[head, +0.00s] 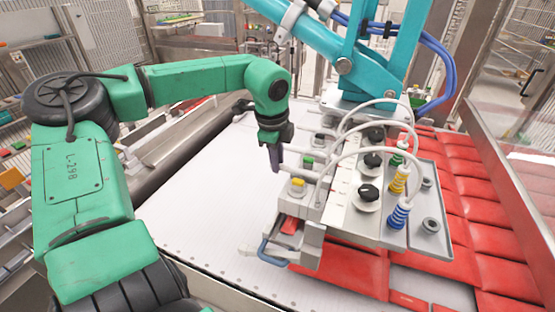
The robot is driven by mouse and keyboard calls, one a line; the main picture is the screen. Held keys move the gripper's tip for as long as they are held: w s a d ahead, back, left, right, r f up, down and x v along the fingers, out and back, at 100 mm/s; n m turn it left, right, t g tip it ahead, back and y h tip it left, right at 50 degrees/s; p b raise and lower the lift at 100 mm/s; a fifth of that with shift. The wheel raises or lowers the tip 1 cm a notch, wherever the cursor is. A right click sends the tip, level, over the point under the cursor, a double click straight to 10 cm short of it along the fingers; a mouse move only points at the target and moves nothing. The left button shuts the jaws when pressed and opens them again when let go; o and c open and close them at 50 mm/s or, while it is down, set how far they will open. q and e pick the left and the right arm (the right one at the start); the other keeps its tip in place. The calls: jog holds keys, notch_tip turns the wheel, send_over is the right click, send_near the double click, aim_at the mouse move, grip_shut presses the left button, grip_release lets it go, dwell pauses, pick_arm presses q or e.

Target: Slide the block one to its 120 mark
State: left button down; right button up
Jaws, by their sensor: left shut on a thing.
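My left gripper (275,157) hangs from the green arm at the left end of a row of sliding blocks on the white bench unit. Its dark fingers are shut on a small part there, which they mostly hide. One block has a yellow knob (297,184), one a green knob (308,161) and one a dark knob (320,138). The blocks sit on pale rods at the left side of a white panel (340,190). I cannot read a scale or a 120 mark, nor tell which block is block one. My right gripper is not in view.
A teal machine arm (310,40) with blue hoses stands behind the panel. White tubes arch over it to green, yellow and blue fittings (398,213). Red pouches (480,200) lie at the right. The white belt surface (200,215) left of the unit is clear.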

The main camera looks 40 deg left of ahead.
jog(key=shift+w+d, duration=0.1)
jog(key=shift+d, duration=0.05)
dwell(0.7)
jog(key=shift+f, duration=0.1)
pick_arm(q)
jog(key=s+b, duration=0.1)
jog(key=s+d+b, duration=0.1)
jog(key=s, duration=0.1)
jog(key=shift+s+d+f, duration=0.1)
jog(key=shift+s+f, duration=0.05)
jog(key=shift+s, duration=0.1)
jog(key=c, duration=1.1)
grip_release()
jog(key=o, duration=0.3)
jog(key=shift+s+d, duration=0.1)
jog(key=shift+s, duration=0.05)
jog(key=shift+o, duration=0.2)
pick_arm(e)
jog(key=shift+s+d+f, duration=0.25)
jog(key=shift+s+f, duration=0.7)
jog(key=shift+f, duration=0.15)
